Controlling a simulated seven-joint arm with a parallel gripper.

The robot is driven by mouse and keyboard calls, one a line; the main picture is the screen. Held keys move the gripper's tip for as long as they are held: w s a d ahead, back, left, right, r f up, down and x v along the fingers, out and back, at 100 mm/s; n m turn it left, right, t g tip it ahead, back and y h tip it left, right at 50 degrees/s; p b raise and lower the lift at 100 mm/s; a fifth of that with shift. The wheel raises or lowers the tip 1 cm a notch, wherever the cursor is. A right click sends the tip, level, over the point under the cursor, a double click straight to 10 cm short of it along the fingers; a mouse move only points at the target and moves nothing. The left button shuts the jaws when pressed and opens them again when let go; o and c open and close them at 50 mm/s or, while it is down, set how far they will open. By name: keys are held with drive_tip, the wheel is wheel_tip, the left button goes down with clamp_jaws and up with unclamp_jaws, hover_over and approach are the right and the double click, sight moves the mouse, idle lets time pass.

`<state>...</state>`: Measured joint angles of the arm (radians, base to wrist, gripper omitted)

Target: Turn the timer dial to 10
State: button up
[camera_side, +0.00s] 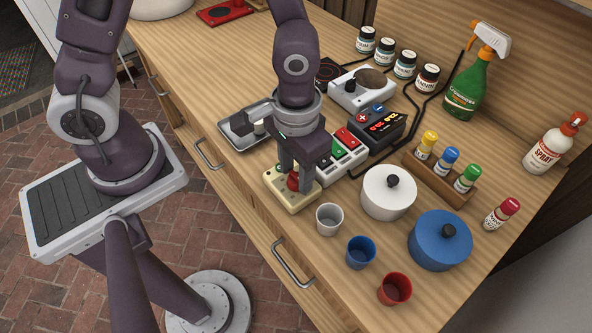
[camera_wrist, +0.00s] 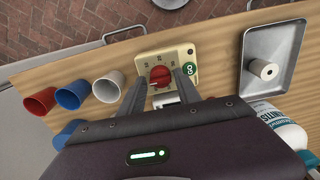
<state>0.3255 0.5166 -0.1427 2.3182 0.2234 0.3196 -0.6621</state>
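The timer is a cream box (camera_side: 287,201) near the front edge of the counter, with a red dial on top. In the wrist view the red dial (camera_wrist: 160,76) sits on the cream timer face (camera_wrist: 147,60) among small dark marks, too small to read surely. A light pointer line on the dial points toward the lower left. My gripper (camera_side: 294,178) is right above the timer, fingers pointing down around the dial. In the wrist view the two fingertips (camera_wrist: 160,80) stand on either side of the dial; whether they touch it is unclear.
A grey metal tray (camera_side: 235,137) lies left of the timer. White, blue and red cups (camera_side: 329,219) stand to its right, near a white pot (camera_side: 389,195) and a blue pot (camera_side: 440,243). A row of coloured switches (camera_side: 345,150) is close behind the gripper.

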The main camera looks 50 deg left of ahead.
drive_tip(key=shift+f, duration=0.45)
drive_tip(key=shift+c, duration=0.2)
clamp_jaws()
drive_tip(key=shift+m, duration=0.4)
drive_tip(key=m, duration=0.3)
drive_tip(key=shift+m, duration=0.4)
drive_tip(key=m, duration=0.4)
drive_tip(key=shift+m, duration=0.3)
